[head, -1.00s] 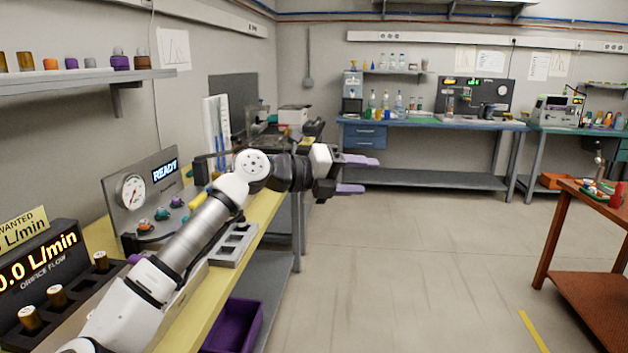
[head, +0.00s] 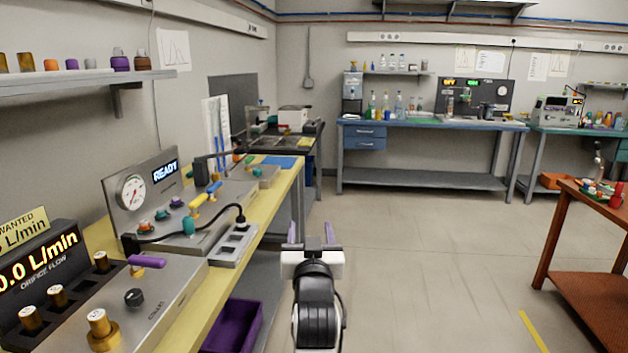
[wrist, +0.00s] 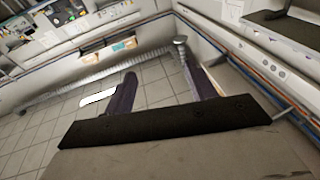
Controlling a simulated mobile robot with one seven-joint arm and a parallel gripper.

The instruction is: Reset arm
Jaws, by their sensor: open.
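My gripper (head: 311,236) shows in the head view at the lower middle, over open floor to the right of the yellow bench. Its two purple fingers are apart with nothing between them. In the wrist view the gripper (wrist: 158,88) also shows its dark purple fingers spread, with floor and a far wall beyond them. My arm is folded in close to my body, and most of it is out of view.
The yellow bench (head: 187,325) on the left bears a panel with a gauge (head: 131,191) and a READY display. A purple bin (head: 232,325) sits below it. A brown table (head: 600,268) stands at the right. The floor (head: 430,270) between is clear.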

